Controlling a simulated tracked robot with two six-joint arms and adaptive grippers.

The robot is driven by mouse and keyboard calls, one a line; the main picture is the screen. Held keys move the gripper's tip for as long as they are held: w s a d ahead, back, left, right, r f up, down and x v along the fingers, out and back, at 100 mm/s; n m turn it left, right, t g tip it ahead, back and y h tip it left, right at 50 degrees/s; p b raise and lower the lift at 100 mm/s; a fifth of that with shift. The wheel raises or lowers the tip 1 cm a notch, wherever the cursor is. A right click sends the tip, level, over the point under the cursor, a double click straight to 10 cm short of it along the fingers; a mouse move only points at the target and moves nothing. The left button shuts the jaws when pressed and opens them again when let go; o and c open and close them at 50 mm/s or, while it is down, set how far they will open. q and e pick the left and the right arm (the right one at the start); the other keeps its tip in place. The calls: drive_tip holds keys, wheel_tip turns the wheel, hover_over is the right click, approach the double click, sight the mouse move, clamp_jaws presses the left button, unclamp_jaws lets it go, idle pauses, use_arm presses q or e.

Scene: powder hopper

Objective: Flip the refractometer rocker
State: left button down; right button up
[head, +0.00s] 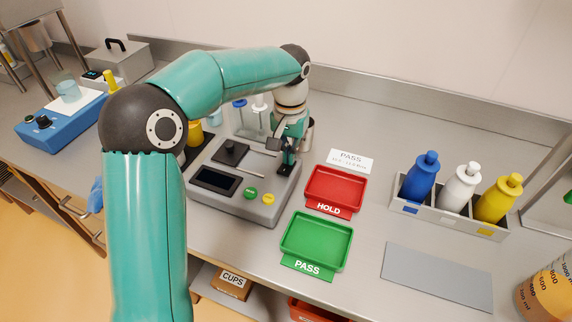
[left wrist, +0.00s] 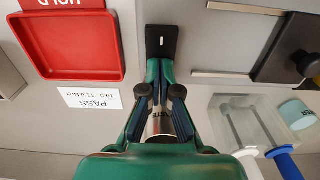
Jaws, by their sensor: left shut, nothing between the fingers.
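The grey refractometer (head: 238,212) sits on the steel bench, with a dark screen, a green button and a yellow button on its front. Its black rocker (left wrist: 162,42) shows in the left wrist view as a dark plate with a white mark. In the head view the rocker is mostly hidden behind my gripper. My left gripper (head: 287,168) points down at the right side of the refractometer. In the left wrist view its fingers (left wrist: 164,72) are shut and empty, close by the rocker. I cannot tell whether they touch it. My right gripper is not in view.
A red HOLD tray (head: 335,182) and a green PASS tray (head: 316,242) lie right of the refractometer. A steel cup marked WASTE (left wrist: 160,128) stands behind it. A rack with blue, white and yellow bottles (head: 458,198) is farther right. A grey mat (head: 438,276) lies in front.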

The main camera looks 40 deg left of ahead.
use_arm(q)
drive_tip(key=shift+r+p, duration=3.2)
drive_tip(key=shift+r, duration=0.35)
